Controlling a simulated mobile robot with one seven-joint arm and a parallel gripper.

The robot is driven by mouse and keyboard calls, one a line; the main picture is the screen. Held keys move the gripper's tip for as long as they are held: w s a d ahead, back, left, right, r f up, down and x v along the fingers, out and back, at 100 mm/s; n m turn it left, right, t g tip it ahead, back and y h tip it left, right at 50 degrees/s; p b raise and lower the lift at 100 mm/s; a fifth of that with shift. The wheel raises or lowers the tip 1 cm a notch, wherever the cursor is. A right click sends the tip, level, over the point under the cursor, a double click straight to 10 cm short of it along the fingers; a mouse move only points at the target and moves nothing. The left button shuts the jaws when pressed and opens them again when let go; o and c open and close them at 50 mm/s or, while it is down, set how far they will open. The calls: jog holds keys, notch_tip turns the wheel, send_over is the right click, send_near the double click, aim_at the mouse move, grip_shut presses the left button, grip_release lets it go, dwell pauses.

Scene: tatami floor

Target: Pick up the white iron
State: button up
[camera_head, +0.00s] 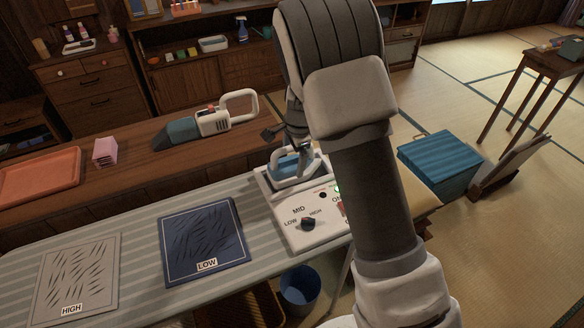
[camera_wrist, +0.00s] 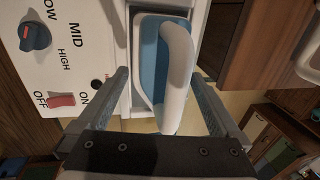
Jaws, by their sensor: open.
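The white iron (camera_head: 296,170), with a blue lower body and a white loop handle, rests on the white control station at the end of the ironing board. My gripper (camera_head: 286,141) is just above it, pointing down. In the wrist view the iron (camera_wrist: 178,75) lies between the two spread fingers of my gripper (camera_wrist: 160,76), its white handle running lengthwise between them. Gaps show on both sides, and I cannot tell whether the fingers are down at handle height. My arm hides part of the station in the head view.
A dark blue LOW cloth (camera_head: 203,240) and a grey HIGH cloth (camera_head: 76,280) lie on the striped board (camera_head: 140,235). A handheld vacuum (camera_head: 212,121), pink stack (camera_head: 105,151) and orange tray (camera_head: 40,176) stand on the wooden counter behind. A blue-lidded box (camera_head: 440,158) is at right.

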jog(key=shift+w+f, duration=0.1)
jog(key=shift+f, duration=0.45)
jog(key=shift+r, duration=0.1)
jog(key=c, duration=1.6)
jog(key=shift+w+r, duration=0.1)
